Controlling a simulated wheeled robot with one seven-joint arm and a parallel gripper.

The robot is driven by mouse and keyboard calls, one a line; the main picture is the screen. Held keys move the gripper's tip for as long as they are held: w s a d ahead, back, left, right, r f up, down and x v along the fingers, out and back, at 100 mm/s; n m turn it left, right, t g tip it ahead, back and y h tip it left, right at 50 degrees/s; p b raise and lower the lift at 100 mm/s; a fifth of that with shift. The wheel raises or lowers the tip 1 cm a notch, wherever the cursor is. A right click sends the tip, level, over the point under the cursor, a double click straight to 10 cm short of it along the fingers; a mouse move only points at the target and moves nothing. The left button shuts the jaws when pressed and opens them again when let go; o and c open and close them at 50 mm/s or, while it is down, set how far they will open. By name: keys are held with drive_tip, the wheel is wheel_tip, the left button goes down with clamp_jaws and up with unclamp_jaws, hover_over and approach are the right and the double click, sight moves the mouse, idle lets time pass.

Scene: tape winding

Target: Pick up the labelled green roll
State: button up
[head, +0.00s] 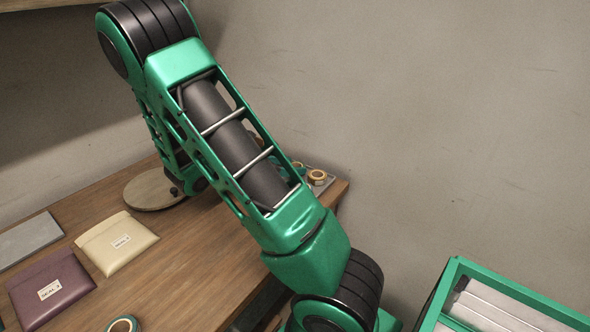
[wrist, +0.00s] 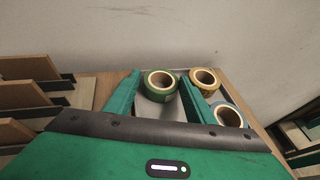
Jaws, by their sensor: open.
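In the wrist view a dark green roll (wrist: 161,84) with a pale cardboard core sits between the two green fingers of my gripper (wrist: 160,88). The fingers are apart, with the roll near their tips. I cannot tell whether either finger touches it. A paler patch shows low on its side, but no label can be read. In the head view my arm hides the gripper, and I cannot make out the green roll clearly.
A yellow roll (wrist: 204,80) and a blue-grey roll (wrist: 228,117) stand close by on the right. Wooden dividers (wrist: 30,85) are at left. A teal roll (head: 122,325), cream pouch (head: 115,243) and purple pouch (head: 50,290) lie on the table (head: 190,265). A green-rimmed crate (head: 520,295) stands at right.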

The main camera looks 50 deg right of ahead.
drive_tip(key=shift+s+d+f, duration=0.1)
drive_tip(key=shift+d, duration=0.1)
drive_tip(key=c, duration=0.7)
drive_tip(key=shift+f, duration=0.1)
